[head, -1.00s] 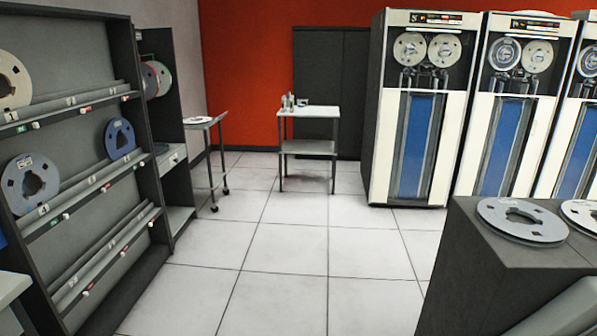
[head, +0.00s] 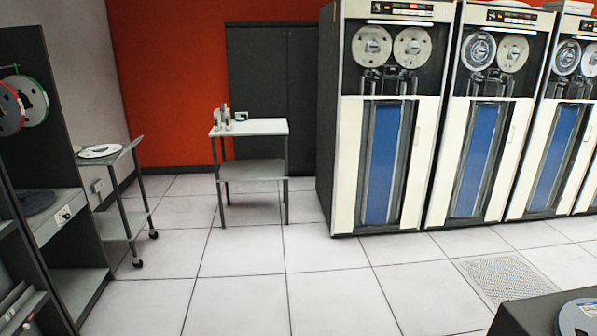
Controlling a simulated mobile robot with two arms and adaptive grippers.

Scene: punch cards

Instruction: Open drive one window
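Several tall tape drives stand in a row at the right of the head view. The leftmost drive (head: 344,180) has two pale reels behind its upper window (head: 393,62) and a blue strip below. The second drive (head: 447,170) and the third drive (head: 527,175) look alike, with reels at the top. I cannot read a number on any drive. The leftmost drive's window looks closed, but at this distance I cannot be sure. Neither of my grippers is in view.
A small white-topped table (head: 262,128) with bottles stands left of the drives. A cart (head: 128,152) holding a reel stands further left, beside a dark shelf unit (head: 82,285). A dark cabinet (head: 540,312) with a reel fills the lower right corner. Tiled floor (head: 330,290) is clear ahead.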

